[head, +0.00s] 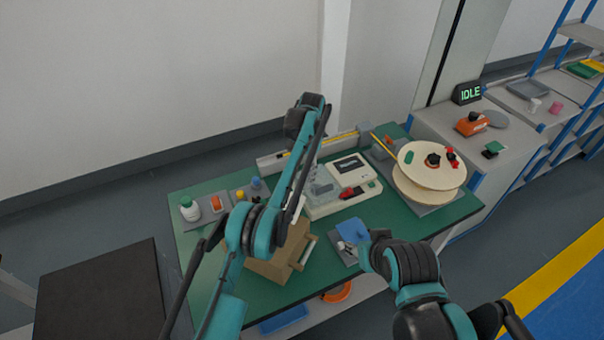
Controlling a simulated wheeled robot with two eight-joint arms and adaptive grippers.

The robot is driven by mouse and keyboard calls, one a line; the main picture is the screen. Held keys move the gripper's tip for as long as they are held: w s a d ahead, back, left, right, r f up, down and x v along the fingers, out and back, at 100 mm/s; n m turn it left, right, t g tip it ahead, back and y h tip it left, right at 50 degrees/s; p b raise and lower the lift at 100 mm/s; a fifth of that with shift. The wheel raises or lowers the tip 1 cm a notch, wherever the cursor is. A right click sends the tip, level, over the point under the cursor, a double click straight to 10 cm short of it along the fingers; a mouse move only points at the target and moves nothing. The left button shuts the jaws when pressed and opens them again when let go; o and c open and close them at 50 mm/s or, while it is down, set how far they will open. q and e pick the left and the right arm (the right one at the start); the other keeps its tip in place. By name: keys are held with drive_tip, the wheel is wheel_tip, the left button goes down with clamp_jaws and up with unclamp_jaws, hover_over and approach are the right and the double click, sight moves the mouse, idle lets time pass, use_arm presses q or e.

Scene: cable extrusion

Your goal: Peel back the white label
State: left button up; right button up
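A small white patch (301,204), possibly the white label, shows at the top of the brown cardboard box (272,268) on the green table. My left arm crosses in front of the box and hides much of it. The end of that arm comes down near the box top, and its gripper is hidden, so I cannot tell its state. My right gripper (358,252) is low over the table, right of the box, beside a blue piece (352,230) and a grey plate. Its fingers are too small and covered to read.
A cream machine (342,190) with a red part stands behind the box. A large cream reel (432,166) stands at the right of the green table (199,267). A white bottle (189,208) and small parts sit at the left.

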use_arm(q)
drive_tip(key=shift+v, duration=0.8)
drive_tip(key=shift+s+r, duration=0.1)
drive_tip(key=a+r+n+t+h+b, duration=0.1)
drive_tip(key=a+r+n+t+b, duration=0.1)
drive_tip(key=a+r, duration=0.7)
drive_tip(key=s+a+r+n+t+b, duration=0.1)
drive_tip(key=s+a+r+t, duration=0.2)
drive_tip(key=s+a+r, duration=0.3)
drive_tip(key=s+a+f+n+t+b, duration=0.1)
drive_tip(key=s+a+f, duration=0.2)
drive_tip(key=s, duration=0.6)
drive_tip(key=s+a+f+n+t+b, duration=0.1)
drive_tip(key=s+a+f+t, duration=0.1)
drive_tip(key=s, duration=0.7)
drive_tip(key=s+a+f+n+t+b, duration=0.1)
drive_tip(key=s+a+f, duration=0.3)
drive_tip(key=s, duration=0.5)
wheel_tip(320, 180, down, 3)
drive_tip(key=shift+s+a+r+t+h+b, duration=0.15)
drive_tip(key=shift+s+a+t+h+b, duration=0.15)
drive_tip(key=shift+s+a+t, duration=0.15)
drive_tip(key=shift+w+d, duration=0.1)
